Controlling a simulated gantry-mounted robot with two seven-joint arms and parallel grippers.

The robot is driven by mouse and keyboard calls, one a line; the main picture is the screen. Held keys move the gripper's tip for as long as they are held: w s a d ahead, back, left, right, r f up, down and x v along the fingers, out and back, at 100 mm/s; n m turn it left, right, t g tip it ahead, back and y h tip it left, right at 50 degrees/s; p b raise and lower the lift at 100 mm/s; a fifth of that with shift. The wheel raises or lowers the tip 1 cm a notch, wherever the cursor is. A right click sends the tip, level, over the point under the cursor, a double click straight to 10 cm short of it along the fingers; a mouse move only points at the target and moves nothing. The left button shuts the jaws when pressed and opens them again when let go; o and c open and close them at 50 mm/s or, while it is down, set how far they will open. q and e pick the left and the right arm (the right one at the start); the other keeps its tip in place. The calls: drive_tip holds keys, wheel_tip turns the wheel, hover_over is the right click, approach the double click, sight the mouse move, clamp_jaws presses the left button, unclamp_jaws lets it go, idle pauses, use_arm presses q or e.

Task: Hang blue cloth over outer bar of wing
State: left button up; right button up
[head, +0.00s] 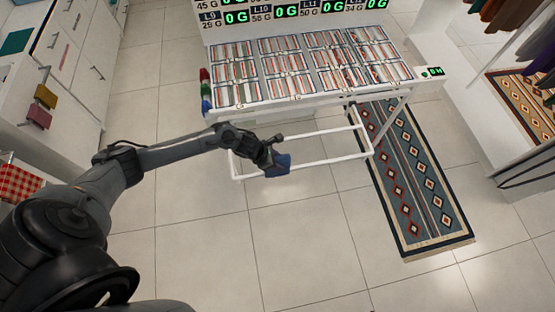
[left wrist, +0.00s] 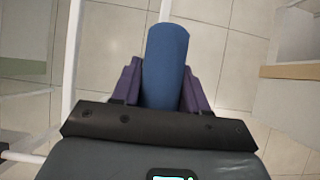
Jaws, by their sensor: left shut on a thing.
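The blue cloth (head: 281,166) is a small folded piece held by my left gripper (head: 272,158) over the wing's outer bar in the head view. The left wrist view shows the cloth (left wrist: 165,65) between the purple fingers of my left gripper (left wrist: 158,88), which is shut on it. The wing is a white bar frame below the tray table. Its outer bar (head: 325,166) runs behind or under the cloth; I cannot tell whether cloth and bar touch. A white bar (left wrist: 165,10) also passes behind the cloth in the left wrist view. My right gripper is not in view.
A white table (head: 300,98) with several sorted trays stands behind the wing. Red, green and blue items (head: 206,92) hang at its left side. A patterned rug (head: 415,190) lies at right. White drawers (head: 75,50) with yellow and maroon cloths stand left. Front floor is clear.

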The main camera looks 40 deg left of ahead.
use_arm(q)
wheel_tip(320, 180, down, 7)
drive_tip(key=b, duration=0.4)
drive_tip(key=shift+f, duration=0.2)
drive_tip(key=shift+r+p, duration=0.5)
drive_tip(key=shift+r, duration=0.5)
drive_tip(key=o, duration=1.2)
drive_tip(key=shift+c, duration=0.2)
drive_tip(key=v, duration=1)
drive_tip(key=shift+a+r, duration=0.2)
drive_tip(key=shift+r, duration=0.15)
